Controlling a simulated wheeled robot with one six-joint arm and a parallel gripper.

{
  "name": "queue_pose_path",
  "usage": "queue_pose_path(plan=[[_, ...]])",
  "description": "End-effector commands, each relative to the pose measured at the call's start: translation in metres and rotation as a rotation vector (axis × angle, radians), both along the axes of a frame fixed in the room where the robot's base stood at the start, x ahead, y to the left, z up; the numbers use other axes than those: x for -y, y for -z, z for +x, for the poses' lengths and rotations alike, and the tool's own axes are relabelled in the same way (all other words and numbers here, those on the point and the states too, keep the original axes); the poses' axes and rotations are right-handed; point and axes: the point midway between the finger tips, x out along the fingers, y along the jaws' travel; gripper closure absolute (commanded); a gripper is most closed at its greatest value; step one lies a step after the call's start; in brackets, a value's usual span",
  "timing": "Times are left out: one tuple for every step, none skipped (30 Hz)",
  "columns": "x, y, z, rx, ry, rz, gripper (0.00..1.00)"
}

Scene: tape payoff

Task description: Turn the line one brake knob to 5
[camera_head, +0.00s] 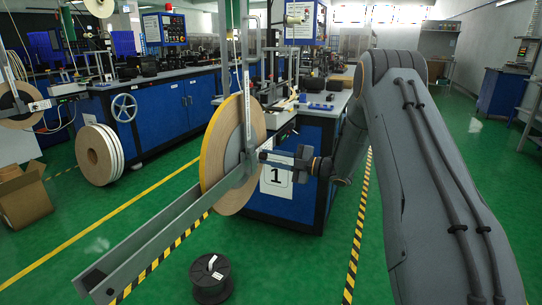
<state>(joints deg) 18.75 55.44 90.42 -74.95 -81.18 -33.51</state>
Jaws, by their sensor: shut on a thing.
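The line one payoff stands in the middle of the head view, with a large tape reel (216,150) upright on a grey metal frame (160,235). A white sign with the number 1 (277,181) is on the blue cabinet behind it. My gripper (266,157) reaches in from the right at the reel's hub height. It is shut on the brake knob, which is mostly hidden by the fingers. The knob's scale and its setting are too small to read.
A black spool (211,279) lies on the green floor in front. The frame's long channel extends to the lower left. A cardboard box (22,196) and leaning reels (99,155) are at the left.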

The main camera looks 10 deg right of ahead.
Motion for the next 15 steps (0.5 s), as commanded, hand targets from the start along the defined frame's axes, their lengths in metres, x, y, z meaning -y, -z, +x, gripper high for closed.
queue_pose_path(plan=[[0.0007, -0.0001, -0.0012, -0.039, 0.001, 0.026, 1.00], [0.0007, -0.0001, -0.0012, -0.062, 0.000, 0.043, 1.00], [0.0008, -0.0001, -0.0013, -0.093, 0.001, 0.066, 1.00], [0.0008, -0.0001, -0.0013, -0.115, 0.000, 0.083, 1.00], [0.0008, -0.0003, -0.0013, -0.138, 0.001, 0.099, 1.00], [0.0008, -0.0003, -0.0014, -0.170, 0.001, 0.122, 1.00], [0.0008, -0.0003, -0.0014, -0.193, 0.001, 0.138, 1.00], [0.0008, -0.0002, -0.0014, -0.216, 0.001, 0.154, 1.00], [0.0008, 0.0000, -0.0016, -0.247, 0.000, 0.177, 1.00], [0.0009, 0.0002, -0.0015, -0.270, 0.001, 0.193, 1.00], [0.0008, 0.0002, -0.0015, -0.293, 0.000, 0.210, 1.00], [0.0009, 0.0003, -0.0015, -0.324, 0.001, 0.233, 1.00], [0.0009, 0.0003, -0.0015, -0.346, 0.001, 0.250, 1.00], [0.0009, 0.0002, -0.0014, -0.369, 0.001, 0.266, 1.00], [0.0010, 0.0000, -0.0014, -0.400, 0.001, 0.288, 1.00]])
